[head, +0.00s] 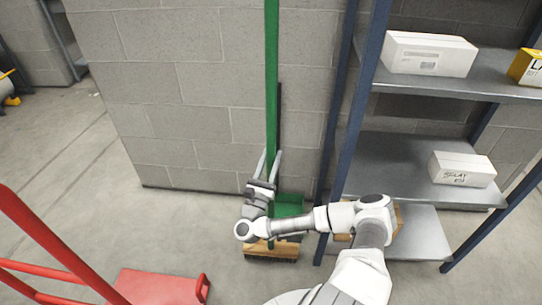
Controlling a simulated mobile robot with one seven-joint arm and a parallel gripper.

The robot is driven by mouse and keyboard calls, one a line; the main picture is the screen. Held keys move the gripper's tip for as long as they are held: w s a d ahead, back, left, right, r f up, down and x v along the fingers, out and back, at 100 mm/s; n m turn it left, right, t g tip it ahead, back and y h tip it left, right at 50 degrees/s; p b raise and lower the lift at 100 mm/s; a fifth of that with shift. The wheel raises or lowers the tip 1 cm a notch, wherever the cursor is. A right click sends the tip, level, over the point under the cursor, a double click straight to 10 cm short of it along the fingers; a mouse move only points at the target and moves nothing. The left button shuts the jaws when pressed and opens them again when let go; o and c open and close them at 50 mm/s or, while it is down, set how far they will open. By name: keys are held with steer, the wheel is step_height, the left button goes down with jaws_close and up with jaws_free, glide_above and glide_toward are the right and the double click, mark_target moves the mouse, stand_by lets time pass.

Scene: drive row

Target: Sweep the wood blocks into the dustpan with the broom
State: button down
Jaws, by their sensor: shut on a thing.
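The broom stands upright against the grey block wall, with a long green handle (271,80) and a wooden head with dark bristles (272,252) on the floor. My gripper (270,163) points upward and is shut on the broom's handle, low down above the head. A green dustpan (289,207) stands against the wall just right of and behind the handle, with a dark upright stick above it. It is partly hidden by my gripper and arm. No wood blocks can be made out clearly; tan patches beside my arm, low at the shelf, are mostly hidden.
A metal shelf (420,150) with blue posts stands close on the right, holding white boxes (430,54) and a yellow box (530,68). A red cart (155,287) with a red rail is at front left. The floor (100,190) at left is clear.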

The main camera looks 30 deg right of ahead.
steer(key=shift+f+b, duration=0.45)
steer(key=shift+f, duration=0.5)
steer(key=shift+w+d, duration=0.1)
steer(key=shift+w, duration=0.05)
steer(key=shift+w+d+b, duration=0.3)
steer(key=shift+w+d, duration=0.4)
steer(key=shift+w, duration=0.25)
steer(key=w+d+b, duration=0.1)
steer(key=w+d, duration=0.8)
steer(key=w, duration=0.4)
steer(key=shift+r+b, duration=0.4)
steer(key=shift+r, duration=0.05)
steer(key=shift+w, duration=0.15)
